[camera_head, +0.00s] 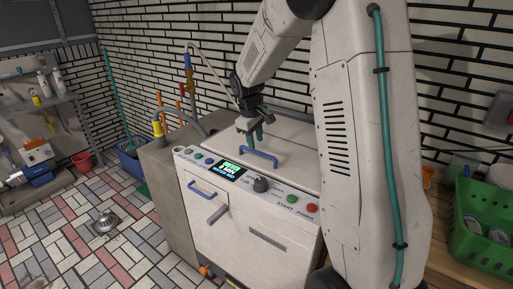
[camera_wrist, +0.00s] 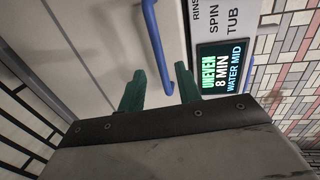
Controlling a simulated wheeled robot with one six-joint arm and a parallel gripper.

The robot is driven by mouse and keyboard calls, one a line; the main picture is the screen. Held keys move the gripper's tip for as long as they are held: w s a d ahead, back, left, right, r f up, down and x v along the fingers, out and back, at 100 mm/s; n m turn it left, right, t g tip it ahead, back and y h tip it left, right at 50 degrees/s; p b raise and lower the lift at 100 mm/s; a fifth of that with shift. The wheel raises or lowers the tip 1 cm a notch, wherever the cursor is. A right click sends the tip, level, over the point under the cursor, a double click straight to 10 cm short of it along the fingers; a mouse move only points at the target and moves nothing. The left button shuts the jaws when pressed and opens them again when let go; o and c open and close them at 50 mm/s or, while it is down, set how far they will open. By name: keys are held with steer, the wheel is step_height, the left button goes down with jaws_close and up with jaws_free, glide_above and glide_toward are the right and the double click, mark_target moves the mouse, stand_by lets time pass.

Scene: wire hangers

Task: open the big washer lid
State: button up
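The big washer (camera_head: 255,228) is a white cabinet against the brick wall. Its pale lid (camera_head: 292,168) lies flat and shut on top. A blue bar handle (camera_head: 261,156) stands on the lid near the front edge; it also shows in the wrist view (camera_wrist: 153,42). My gripper (camera_head: 254,140) is above the lid, just behind and over the handle. In the wrist view its two green fingers (camera_wrist: 160,84) are apart and empty. The handle's near end shows in the gap between them, close to the right finger. I cannot tell whether they touch.
The control panel (camera_head: 230,170) with a lit display, knob and buttons runs along the washer's front top edge. A second blue handle (camera_head: 207,190) is on the front.

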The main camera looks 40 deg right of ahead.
mark_target(257, 152)
steer(key=shift+w+d+f, duration=0.1)
steer(key=shift+d+f, duration=0.1)
steer(key=shift+f, duration=0.75)
steer(key=shift+d+f, duration=0.15)
steer(key=shift+f, duration=0.8)
